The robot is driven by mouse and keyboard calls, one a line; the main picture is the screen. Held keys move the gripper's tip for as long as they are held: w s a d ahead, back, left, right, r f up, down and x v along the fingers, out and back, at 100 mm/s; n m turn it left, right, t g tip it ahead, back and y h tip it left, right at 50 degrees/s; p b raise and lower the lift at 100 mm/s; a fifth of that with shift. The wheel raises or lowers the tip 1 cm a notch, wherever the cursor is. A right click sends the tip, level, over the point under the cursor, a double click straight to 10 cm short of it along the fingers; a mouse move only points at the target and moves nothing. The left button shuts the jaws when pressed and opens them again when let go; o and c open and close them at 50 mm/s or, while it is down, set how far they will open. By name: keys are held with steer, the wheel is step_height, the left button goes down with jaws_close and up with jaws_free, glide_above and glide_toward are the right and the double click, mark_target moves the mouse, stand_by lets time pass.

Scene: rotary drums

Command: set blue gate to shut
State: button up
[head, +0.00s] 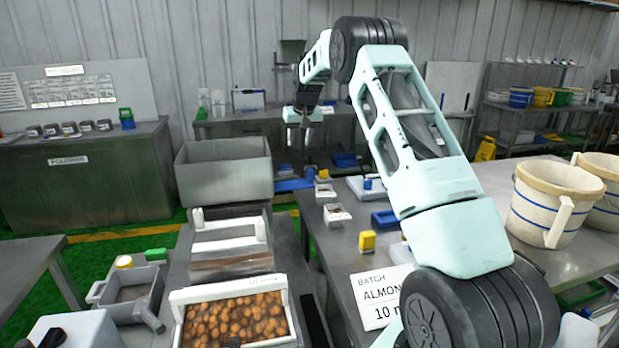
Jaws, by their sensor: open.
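My gripper (302,146) hangs at the far end of my arm, pointing down, open, with nothing visible between its fingers. Below it, past the grey hopper bin, lies a flat blue piece (294,184), which may be the blue gate; I cannot tell for sure, nor whether it is open or shut. The gripper appears above and apart from it. Another blue block (367,184) stands on a white base on the right-hand bench. A blue tray (385,219) lies nearer, partly hidden by my arm.
A large grey bin (224,178) stands left of the gripper. A white-framed tray of almonds (236,318) is in front. White buckets (550,200) stand at right.

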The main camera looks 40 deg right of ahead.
mark_target(309, 170)
steer(key=d+f, duration=0.1)
steer(key=d, duration=0.5)
steer(key=shift+m+h, duration=0.4)
steer(key=p+x, duration=0.1)
steer(key=x, duration=0.4)
steer(key=p+x, duration=0.1)
steer(key=x, duration=0.5)
steer(key=p+x, duration=0.2)
steer(key=x, duration=0.3)
steer(key=shift+s+d+f, duration=0.1)
steer(key=shift+s+f, duration=0.2)
steer(key=shift+f, duration=0.1)
jaws_close()
steer(key=shift+w+a+f+b, duration=0.15)
steer(key=shift+w+a+b, duration=0.05)
steer(key=shift+a+b, duration=0.15)
steer(key=a, duration=0.1)
steer(key=w+a+b, duration=0.2)
steer(key=a, duration=0.1)
steer(key=shift+w, duration=0.25)
steer(key=shift+w+a, duration=0.25)
steer(key=shift+a, duration=0.15)
